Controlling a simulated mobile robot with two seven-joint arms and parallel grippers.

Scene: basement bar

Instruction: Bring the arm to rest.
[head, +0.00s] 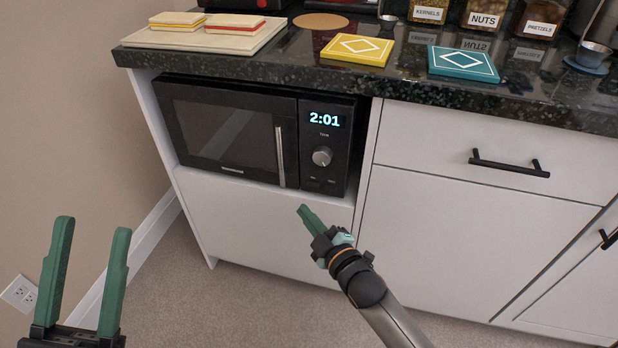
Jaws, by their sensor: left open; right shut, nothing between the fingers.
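My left gripper (90,240) is at the lower left, with its two green fingers spread apart and nothing between them. It is in front of the beige wall and the floor, clear of the cabinet. My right gripper (302,210) is near the middle, its green fingers together and empty. It points up and to the left, in front of the white panel below the microwave (230,130). I cannot tell how far it is from that panel. The microwave door is shut and its display reads 2:01.
A dark stone counter (400,88) runs above. It holds a board (140,38) with two sandwiches, a yellow tile (357,49), a teal tile (463,63), and jars. The cabinet has a drawer handle (510,163). Open floor (250,310) lies in front.

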